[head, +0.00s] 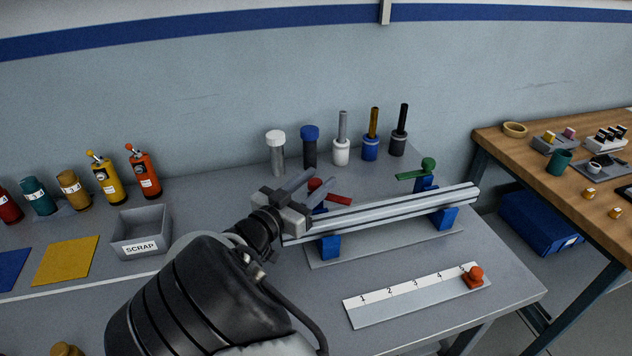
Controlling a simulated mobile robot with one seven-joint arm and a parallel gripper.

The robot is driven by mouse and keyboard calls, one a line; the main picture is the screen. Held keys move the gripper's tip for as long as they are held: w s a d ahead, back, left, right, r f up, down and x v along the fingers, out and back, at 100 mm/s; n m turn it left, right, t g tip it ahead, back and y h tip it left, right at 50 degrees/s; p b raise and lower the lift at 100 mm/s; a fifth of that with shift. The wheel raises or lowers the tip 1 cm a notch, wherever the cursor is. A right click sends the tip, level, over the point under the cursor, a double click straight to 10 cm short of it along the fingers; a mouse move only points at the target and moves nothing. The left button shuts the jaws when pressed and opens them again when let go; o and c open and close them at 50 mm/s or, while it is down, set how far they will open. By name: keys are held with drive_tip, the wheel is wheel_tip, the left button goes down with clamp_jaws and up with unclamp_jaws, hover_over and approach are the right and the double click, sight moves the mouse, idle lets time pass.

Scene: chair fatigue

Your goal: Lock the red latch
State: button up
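The red latch has a round red knob (315,184) and a flat red lever (339,199) at the left end of a silver rail fixture (385,211). The lever points right and slightly down in the picture. My gripper (318,183) is at this end of the rail, right by the red knob. Its two grey fingers look spread apart, with the knob showing between them. I cannot tell whether they touch it. My gripper and wrist hide the left end of the rail and part of the latch's base.
A green latch (428,165) stands at the rail's right end. Blue blocks (330,247) support the rail. A numbered strip (405,299) with a red-orange knob (475,273) lies in front. Several capped cylinders and handled tools stand behind. A scrap bin (140,231) is left.

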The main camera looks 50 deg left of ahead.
sight(316, 181)
drive_tip(key=shift+o, duration=0.5)
wheel_tip(316, 181, up, 10)
drive_tip(key=shift+p, duration=0.95)
drive_tip(key=shift+c, duration=0.4)
